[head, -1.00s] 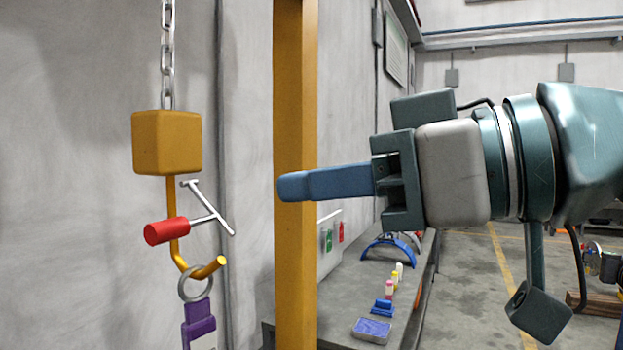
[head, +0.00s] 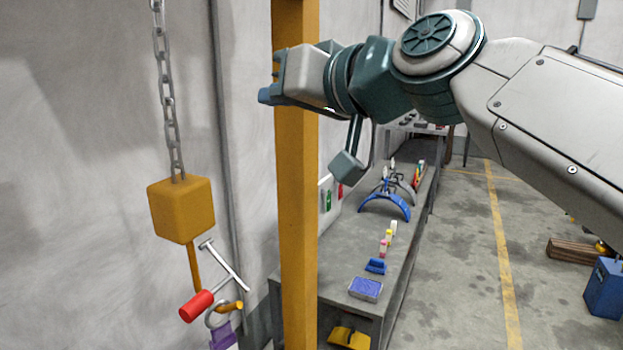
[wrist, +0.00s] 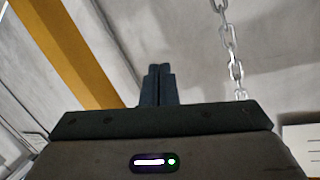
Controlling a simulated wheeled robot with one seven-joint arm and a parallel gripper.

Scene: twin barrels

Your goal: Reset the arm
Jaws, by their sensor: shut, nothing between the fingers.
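My gripper (head: 265,95) is in the upper middle of the head view, at the yellow post, with its blue fingers pointing left. In the wrist view its two dark fingers (wrist: 156,85) lie together, with nothing between them. My arm reaches in from the right edge of the head view, bent at a joint near the top. A hanging yellow block (head: 181,209) with a hook is lower left of my gripper and apart from it. A red-handled tool (head: 197,306) and a ring with a purple tag (head: 222,336) hang at the hook.
A yellow post (head: 297,220) stands close to my gripper. A chain (head: 166,100) holds the block, and also shows in the wrist view (wrist: 230,45). A grey workbench (head: 345,250) carries blue items and small bottles. Floor at the right is mostly open, with a blue box (head: 606,288).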

